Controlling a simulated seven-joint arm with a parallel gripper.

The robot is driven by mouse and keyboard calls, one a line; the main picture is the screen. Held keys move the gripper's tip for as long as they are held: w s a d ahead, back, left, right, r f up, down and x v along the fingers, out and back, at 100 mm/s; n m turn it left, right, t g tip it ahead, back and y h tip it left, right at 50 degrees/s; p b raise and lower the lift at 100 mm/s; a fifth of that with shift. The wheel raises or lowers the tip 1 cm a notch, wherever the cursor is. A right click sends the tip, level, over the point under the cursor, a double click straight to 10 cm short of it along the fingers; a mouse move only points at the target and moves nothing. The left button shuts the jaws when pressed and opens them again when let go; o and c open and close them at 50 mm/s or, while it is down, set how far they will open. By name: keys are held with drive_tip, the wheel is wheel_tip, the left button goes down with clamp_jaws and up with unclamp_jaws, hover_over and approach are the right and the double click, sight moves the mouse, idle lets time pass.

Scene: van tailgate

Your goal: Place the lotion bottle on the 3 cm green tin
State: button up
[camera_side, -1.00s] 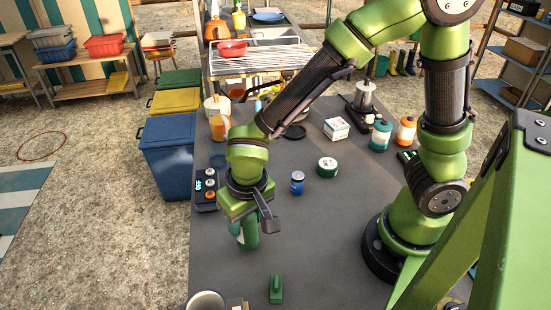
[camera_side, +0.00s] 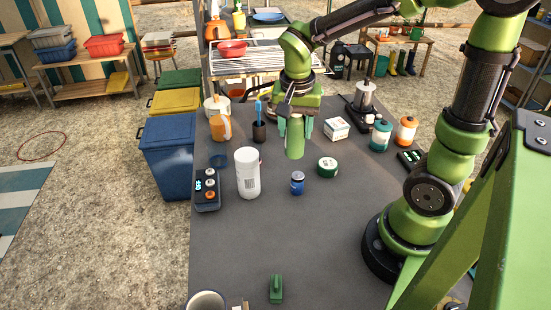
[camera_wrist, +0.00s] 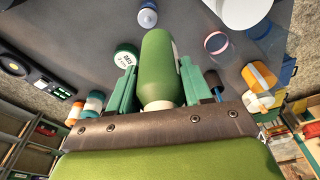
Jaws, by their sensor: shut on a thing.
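My gripper (camera_side: 294,128) is shut on a green bottle, taken to be the lotion bottle (camera_side: 295,140), in the side view. The wrist view shows this bottle (camera_wrist: 157,62) between the two green fingers, with its pale neck end near the palm. It appears to hang above the table. The green tin (camera_side: 327,167) is short and round with a white-labelled lid. It stands on the table just right of and below the held bottle in the side view. In the wrist view the tin (camera_wrist: 126,57) shows left of the bottle, partly behind a finger. Its top looks bare.
A small blue jar (camera_side: 297,183) stands close to the tin. A white box (camera_side: 337,129) is behind the tin. The front table is mostly clear.

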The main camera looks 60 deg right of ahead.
drive_tip(key=s+d+m, duration=0.5)
drive_tip(key=d, duration=0.5)
drive_tip(key=shift+g, duration=0.4)
drive_tip(key=shift+w+d+f, duration=0.1)
drive_tip(key=shift+d+f, duration=0.05)
drive_tip(key=shift+f, duration=3.65)
drive_tip(key=shift+f, duration=0.15)
drive_tip(key=o, duration=1.1)
